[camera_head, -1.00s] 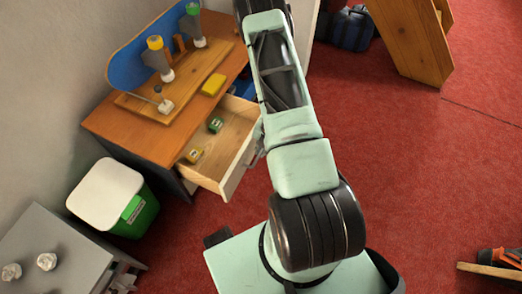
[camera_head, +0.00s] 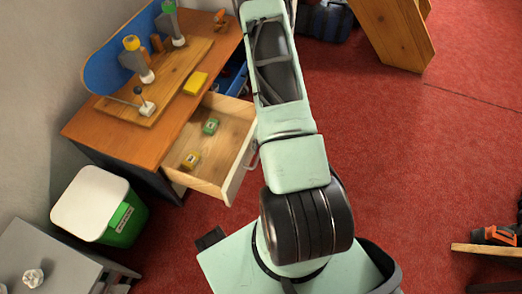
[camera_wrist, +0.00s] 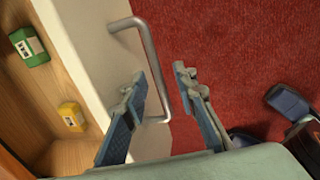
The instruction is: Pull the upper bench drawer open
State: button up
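The upper bench drawer (camera_head: 236,179) stands pulled out from the wooden bench, its inside visible. A green box (camera_head: 210,126) and a yellow box (camera_head: 191,160) lie in it; both also show in the wrist view. The drawer's pale front (camera_wrist: 95,50) carries a grey bar handle (camera_wrist: 149,55). My gripper (camera_wrist: 158,80) is open, its two fingers apart at the handle's lower part. The handle seems to lie between the fingers; contact cannot be told. In the head view my arm hides the gripper, and part of the handle (camera_head: 252,162) shows beside the arm.
The bench top (camera_head: 95,128) holds a wooden board with tools and a yellow block (camera_head: 196,83). A green bin with a white lid (camera_head: 91,202) stands left of the drawer. A grey cabinet (camera_head: 50,265) is at lower left.

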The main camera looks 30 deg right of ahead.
notch_tip(320, 180, up, 12)
jog(key=s+d, duration=0.1)
jog(key=s, duration=0.1)
jog(key=shift+d, duration=0.2)
dwell(0.4)
jog(key=shift+w, duration=0.15)
